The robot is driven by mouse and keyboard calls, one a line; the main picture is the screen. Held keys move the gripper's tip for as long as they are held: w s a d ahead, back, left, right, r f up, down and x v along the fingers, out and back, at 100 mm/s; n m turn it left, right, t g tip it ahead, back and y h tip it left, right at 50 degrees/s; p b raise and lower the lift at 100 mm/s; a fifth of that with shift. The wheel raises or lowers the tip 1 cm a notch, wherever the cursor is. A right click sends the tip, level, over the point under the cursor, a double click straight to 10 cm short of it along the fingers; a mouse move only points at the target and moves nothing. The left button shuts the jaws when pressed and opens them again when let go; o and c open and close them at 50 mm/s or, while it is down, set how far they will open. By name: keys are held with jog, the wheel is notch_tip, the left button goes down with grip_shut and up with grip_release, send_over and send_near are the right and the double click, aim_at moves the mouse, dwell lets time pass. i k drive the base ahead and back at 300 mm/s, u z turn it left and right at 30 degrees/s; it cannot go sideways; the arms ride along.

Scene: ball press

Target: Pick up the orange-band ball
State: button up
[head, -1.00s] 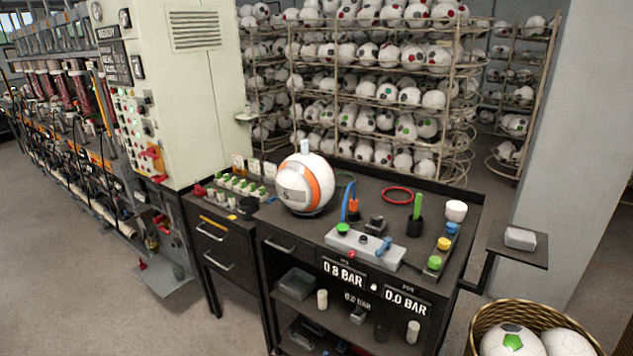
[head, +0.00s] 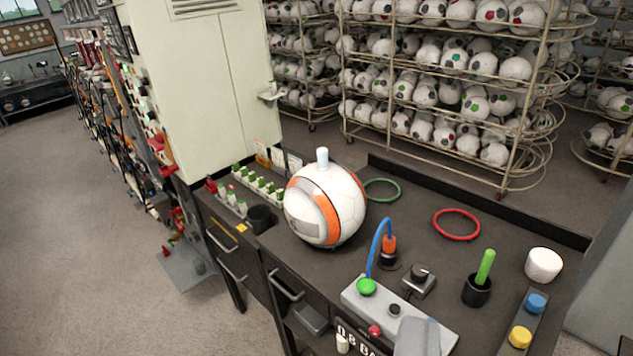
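The orange-band ball (head: 350,200) is white with an orange stripe and a grey patch on its left front. Nothing is gripping the ball. I cannot make out my gripper in this view. A grey, smooth shape (head: 417,338) shows at the bottom edge over the control box, and I cannot tell what it is.
A green ring (head: 382,190) and a red ring (head: 457,225) lie behind and right. A blue hose (head: 375,245), a control box (head: 362,300) and a white cup (head: 543,265) stand right. A cabinet (head: 215,90) rises behind left.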

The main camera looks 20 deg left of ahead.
aim_at(326, 204)
jog(key=u, duration=0.55)
jog(key=i, duration=1.1)
jog(key=u, duration=0.75)
jog(key=k, duration=0.7)
jog(key=u, duration=0.15)
jog(key=i, duration=0.8)
jog(key=z, duration=0.05)
